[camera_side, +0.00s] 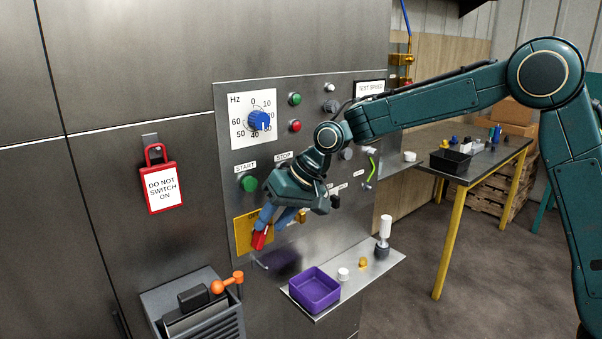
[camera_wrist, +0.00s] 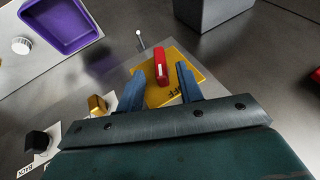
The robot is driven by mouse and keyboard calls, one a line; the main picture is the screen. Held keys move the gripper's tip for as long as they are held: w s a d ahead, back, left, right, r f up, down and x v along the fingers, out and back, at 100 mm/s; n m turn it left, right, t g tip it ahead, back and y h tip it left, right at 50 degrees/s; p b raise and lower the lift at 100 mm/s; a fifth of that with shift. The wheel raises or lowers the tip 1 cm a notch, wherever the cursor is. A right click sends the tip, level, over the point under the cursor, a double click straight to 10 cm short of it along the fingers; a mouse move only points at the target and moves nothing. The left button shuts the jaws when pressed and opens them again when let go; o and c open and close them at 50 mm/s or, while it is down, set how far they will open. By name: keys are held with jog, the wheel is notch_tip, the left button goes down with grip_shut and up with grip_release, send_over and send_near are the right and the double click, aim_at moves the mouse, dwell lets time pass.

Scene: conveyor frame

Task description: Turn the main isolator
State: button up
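The main isolator is a red handle (camera_side: 259,239) on a yellow plate (camera_side: 241,228), low on the steel panel. In the wrist view the red handle (camera_wrist: 161,66) stands between my blue fingertips, and the yellow plate (camera_wrist: 184,68) lies behind with part of a printed word showing, apparently "OFF". My gripper (camera_side: 268,217) points down at the handle. In the wrist view my gripper (camera_wrist: 160,73) is open, with yellow plate visible between the handle and each finger. The fingers hide part of the plate in the side view.
A shelf (camera_side: 375,272) below the panel carries a purple bin (camera_side: 315,290) and small parts. A grey box with an orange lever (camera_side: 228,282) stands at lower left. A red "DO NOT SWITCH ON" padlock tag (camera_side: 163,187) hangs left. A blue dial (camera_side: 260,121) and buttons are above.

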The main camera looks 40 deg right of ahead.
aim_at(266, 231)
jog(key=shift+x, duration=2.3)
grip_shut()
